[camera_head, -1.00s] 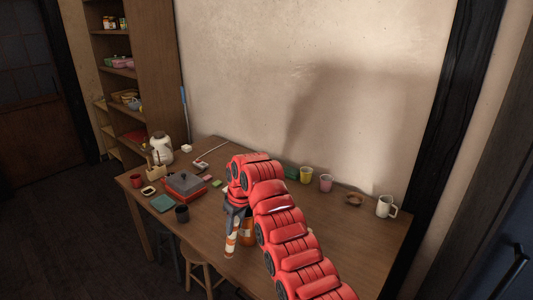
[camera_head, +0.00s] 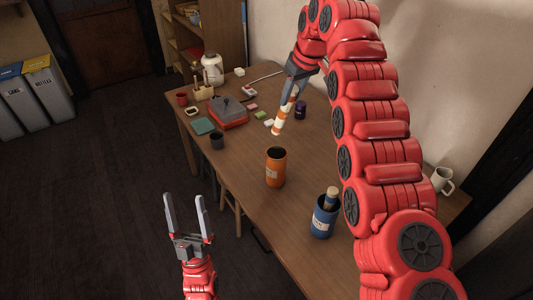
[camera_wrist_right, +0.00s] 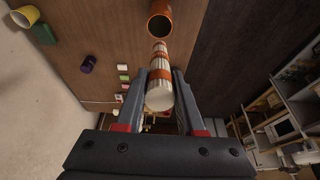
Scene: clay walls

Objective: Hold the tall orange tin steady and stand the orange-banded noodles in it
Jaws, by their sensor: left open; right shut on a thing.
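The tall orange tin (camera_head: 276,172) stands upright and open-topped near the front edge of the wooden table. It also shows beyond the noodles in the right wrist view (camera_wrist_right: 160,24). My right gripper (camera_head: 291,88) is shut on the orange-banded noodles (camera_head: 280,120), a white bundle with orange bands. The bundle tilts, its lower end above the table behind the orange tin, apart from it. In the right wrist view the noodles (camera_wrist_right: 159,92) lie between the fingers. My left gripper (camera_head: 185,200) is open and empty, left of the tin, off the table's front edge.
A blue tin (camera_head: 322,222) holding a pale bundle stands right of the orange tin. A dark cup (camera_head: 217,141), a red-and-grey box (camera_head: 228,113) and a teal square (camera_head: 204,126) are to the left. A dark purple jar (camera_head: 300,110) is behind the noodles. A stool is below the table edge.

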